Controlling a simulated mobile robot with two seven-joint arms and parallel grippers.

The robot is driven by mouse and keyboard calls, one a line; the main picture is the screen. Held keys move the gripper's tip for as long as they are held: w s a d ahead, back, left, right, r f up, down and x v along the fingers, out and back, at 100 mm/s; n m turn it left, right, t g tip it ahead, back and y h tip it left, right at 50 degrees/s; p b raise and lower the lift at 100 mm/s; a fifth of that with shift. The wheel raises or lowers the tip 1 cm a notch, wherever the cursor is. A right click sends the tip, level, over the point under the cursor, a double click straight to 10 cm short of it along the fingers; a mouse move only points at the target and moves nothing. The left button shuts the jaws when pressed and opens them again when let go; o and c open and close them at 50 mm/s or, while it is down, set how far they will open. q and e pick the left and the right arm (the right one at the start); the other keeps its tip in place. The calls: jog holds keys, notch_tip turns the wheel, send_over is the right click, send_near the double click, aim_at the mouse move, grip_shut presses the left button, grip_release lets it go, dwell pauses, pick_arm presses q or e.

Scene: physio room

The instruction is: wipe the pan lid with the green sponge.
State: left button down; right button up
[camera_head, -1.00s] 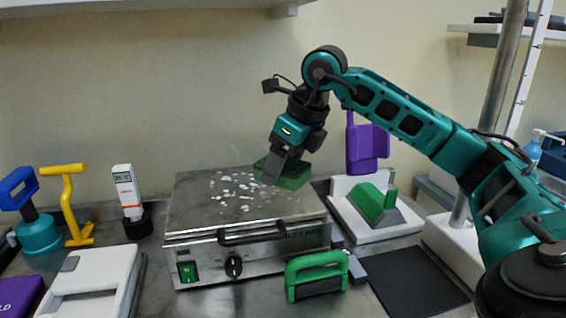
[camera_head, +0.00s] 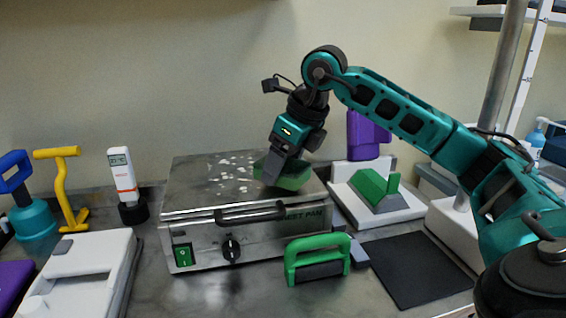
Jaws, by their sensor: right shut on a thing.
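The pan lid (camera_head: 200,196) is the flat metal top of a boxy steel appliance in the middle of the bench. White specks (camera_head: 232,171) lie scattered over its middle and back. My right gripper (camera_head: 274,172) points down over the lid's right part and is shut on the green sponge (camera_head: 294,179). The sponge is at the lid's surface, right of the specks; its contact edge is partly hidden by the finger. My left gripper is out of view.
A green-handled tool (camera_head: 318,244) stands close before the appliance. A black mat (camera_head: 412,272) lies at the right front. A white board (camera_head: 382,216) with a green block is to the right. A white device (camera_head: 85,275) and a yellow tool (camera_head: 66,190) are at the left.

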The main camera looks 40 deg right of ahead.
jog(key=shift+f+b, duration=0.85)
jog(key=shift+f, duration=0.2)
